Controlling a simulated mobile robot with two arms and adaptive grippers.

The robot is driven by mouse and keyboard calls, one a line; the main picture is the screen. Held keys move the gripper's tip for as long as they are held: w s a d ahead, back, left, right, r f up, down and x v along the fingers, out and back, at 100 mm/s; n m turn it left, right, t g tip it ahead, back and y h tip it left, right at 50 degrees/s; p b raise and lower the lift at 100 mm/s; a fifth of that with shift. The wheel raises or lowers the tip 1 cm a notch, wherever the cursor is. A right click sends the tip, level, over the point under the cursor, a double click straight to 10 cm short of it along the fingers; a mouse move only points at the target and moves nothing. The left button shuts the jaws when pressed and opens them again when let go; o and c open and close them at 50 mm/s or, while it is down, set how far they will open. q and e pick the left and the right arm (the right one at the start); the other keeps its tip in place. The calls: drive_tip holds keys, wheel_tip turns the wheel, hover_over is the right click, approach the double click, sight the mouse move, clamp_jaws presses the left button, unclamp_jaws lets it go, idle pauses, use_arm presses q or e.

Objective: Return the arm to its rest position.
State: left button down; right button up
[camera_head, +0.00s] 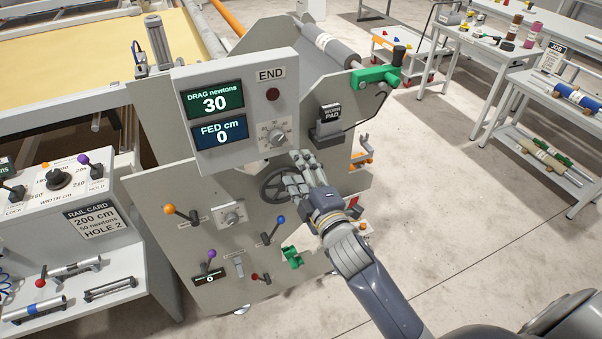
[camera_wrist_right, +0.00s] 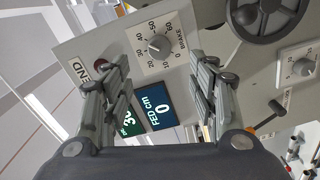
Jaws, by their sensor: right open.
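My right gripper (camera_head: 308,172) is in front of the machine's grey front panel (camera_head: 160,190), close to the black handwheel (camera_head: 272,186) and partly covering it in the head view. In the right wrist view the two fingers of my right gripper (camera_wrist_right: 160,95) stand wide apart, with nothing between them but the control box behind. The brake knob (camera_wrist_right: 159,46) shows beyond the fingers, apart from them. In the head view my right arm reaches up from the lower right. My left gripper is not in view.
The control box (camera_head: 240,70) reads drag 30 newtons and fed 0 cm. Levers, including an orange-knobbed one (camera_head: 169,209), stick out below it. A side shelf (camera_head: 140,285) holds rods at left. Benches (camera_head: 480,50) stand at right. The floor (camera_head: 470,200) between is clear.

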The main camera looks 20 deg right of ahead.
drive_tip(key=shift+s, duration=0.45)
drive_tip(key=s+f+m+g+b, duration=0.1)
drive_tip(key=s+f+m+g, duration=0.2)
drive_tip(key=f, duration=1.1)
drive_tip(key=s+f+m+g+b, duration=0.1)
drive_tip(key=s+f+g, duration=0.3)
drive_tip(key=f, duration=1)
drive_tip(key=s+f+m+g+b, duration=0.15)
drive_tip(key=s+f, duration=0.25)
drive_tip(key=f, duration=1)
drive_tip(key=s+d+f+m+g+b, duration=0.2)
drive_tip(key=s+f+m+g, duration=0.25)
drive_tip(key=s+f, duration=1.35)
drive_tip(key=s+f+m+g, duration=0.1)
drive_tip(key=s+f+g, duration=0.1)
drive_tip(key=s, duration=0.7)
drive_tip(key=s+f+m+g+b, duration=0.1)
drive_tip(key=s+f, duration=0.3)
drive_tip(key=s, duration=0.6)
drive_tip(key=shift+d+f+m+g+h, duration=0.3)
drive_tip(key=shift+d+f+m+g, duration=0.05)
drive_tip(key=shift+d+m+g, duration=0.15)
